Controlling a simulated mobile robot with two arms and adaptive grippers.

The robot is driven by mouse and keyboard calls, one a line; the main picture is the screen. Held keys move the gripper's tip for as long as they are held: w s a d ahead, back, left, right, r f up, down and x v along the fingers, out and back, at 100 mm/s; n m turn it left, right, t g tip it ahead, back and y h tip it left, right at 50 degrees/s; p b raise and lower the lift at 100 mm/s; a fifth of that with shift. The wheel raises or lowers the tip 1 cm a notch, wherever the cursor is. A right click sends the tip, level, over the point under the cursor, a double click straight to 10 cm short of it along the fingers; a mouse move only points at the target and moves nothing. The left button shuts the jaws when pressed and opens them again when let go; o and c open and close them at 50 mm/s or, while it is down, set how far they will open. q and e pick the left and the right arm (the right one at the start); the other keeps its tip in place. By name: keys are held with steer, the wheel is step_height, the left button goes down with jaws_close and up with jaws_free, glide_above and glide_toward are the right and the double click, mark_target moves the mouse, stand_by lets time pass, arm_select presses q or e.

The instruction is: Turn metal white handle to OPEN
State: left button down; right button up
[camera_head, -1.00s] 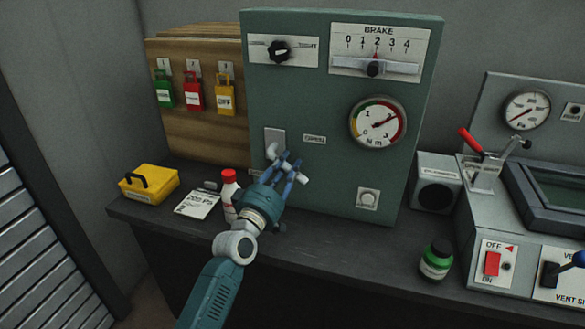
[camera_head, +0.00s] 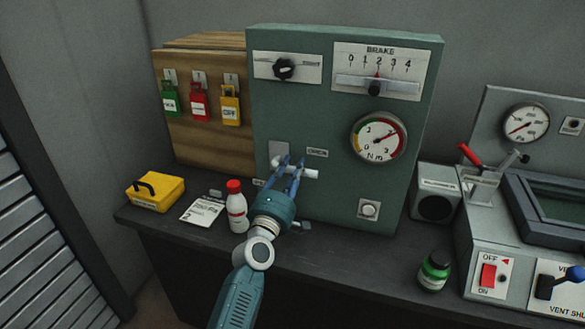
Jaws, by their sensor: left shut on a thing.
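The white metal handle (camera_head: 311,174) sits on a grey plate (camera_head: 279,149) low on the left of the green panel's front. It lies nearly level, its free end pointing right with a slight downward slope. A small label (camera_head: 317,153) is on the panel just above and right of it; its text is too small to read. My left gripper (camera_head: 292,163) reaches up from below and is shut on the handle, its blue fingers covering part of it. My right gripper is not in view.
A white bottle with a red cap (camera_head: 237,208) stands close left of my left gripper. A paper card (camera_head: 203,210) and a yellow box (camera_head: 156,191) lie further left. A green jar (camera_head: 434,270) stands at the right. The panel carries a gauge (camera_head: 379,137) and a button (camera_head: 369,209).

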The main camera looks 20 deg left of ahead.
arm_select(q)
steer(key=shift+r, duration=0.3)
steer(key=c, duration=1.8)
jaws_free()
steer(key=shift+c, duration=0.2)
steer(key=o, duration=0.4)
steer(key=shift+f, duration=0.15)
steer(key=shift+s+f, duration=0.25)
steer(key=shift+s, duration=0.25)
steer(key=s, duration=0.3)
steer(key=s+f, duration=0.1)
steer(key=s, duration=0.6)
steer(key=shift+s+a+f, duration=0.15)
steer(key=shift+s+f, duration=0.25)
steer(key=shift+f, duration=0.1)
